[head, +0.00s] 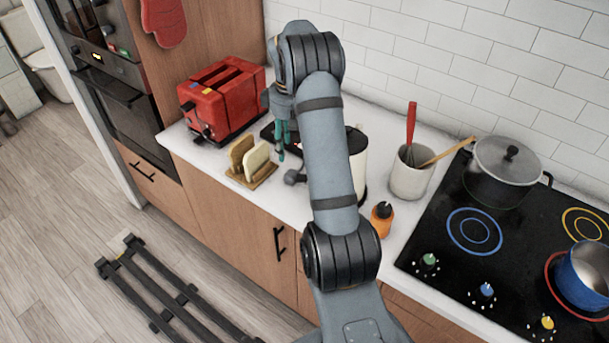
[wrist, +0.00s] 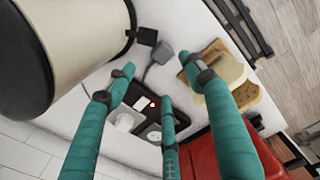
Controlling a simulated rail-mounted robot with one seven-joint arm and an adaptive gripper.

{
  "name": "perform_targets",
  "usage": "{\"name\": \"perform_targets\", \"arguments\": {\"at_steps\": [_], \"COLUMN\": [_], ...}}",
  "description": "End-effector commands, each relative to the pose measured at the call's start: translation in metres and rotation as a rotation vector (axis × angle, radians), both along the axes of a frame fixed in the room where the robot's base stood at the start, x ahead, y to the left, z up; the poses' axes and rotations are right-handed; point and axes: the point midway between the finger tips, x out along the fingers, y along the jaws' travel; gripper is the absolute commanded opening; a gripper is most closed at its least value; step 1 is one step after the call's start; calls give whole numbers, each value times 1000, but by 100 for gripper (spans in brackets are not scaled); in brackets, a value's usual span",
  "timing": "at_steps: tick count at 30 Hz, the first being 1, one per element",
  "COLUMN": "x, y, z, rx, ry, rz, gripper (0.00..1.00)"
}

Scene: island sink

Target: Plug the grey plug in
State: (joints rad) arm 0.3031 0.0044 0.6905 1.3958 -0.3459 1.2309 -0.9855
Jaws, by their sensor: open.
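The grey plug (wrist: 162,55) lies loose on the white counter, with its grey cord trailing from it; in the head view the grey plug (head: 294,177) is beside the toast rack. The black power strip (wrist: 140,114) lies below the plug in the wrist view and shows a lit red light. A white plug (wrist: 127,121) sits in it, and a round socket (wrist: 154,133) looks empty. My gripper (head: 282,150) points down over the counter. In the wrist view my gripper (wrist: 157,78) has its teal fingers spread and empty, with the grey plug near the tips.
A cream cylindrical appliance (wrist: 75,40) stands close at left in the wrist view, with a black part (wrist: 147,36) beside the plug. The toast rack (head: 253,175) and red toaster (head: 222,98) crowd the other side. A utensil crock (head: 411,173) and orange bottle (head: 382,218) stand farther right.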

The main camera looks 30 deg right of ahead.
Motion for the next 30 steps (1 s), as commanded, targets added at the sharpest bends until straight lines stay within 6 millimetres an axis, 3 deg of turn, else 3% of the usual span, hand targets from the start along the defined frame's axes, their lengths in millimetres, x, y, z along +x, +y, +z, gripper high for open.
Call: {"name": "perform_targets", "arguments": {"at_steps": [6, 16, 24, 30], "x": [-2, -3, -2, -2], "y": [2, 2, 3, 2], "z": [0, -3, -39, -52], "rx": [8, 8, 9, 7], "ry": [8, 9, 10, 6], "rz": [87, 87, 86, 86], "gripper": [53, 53, 53, 53]}}
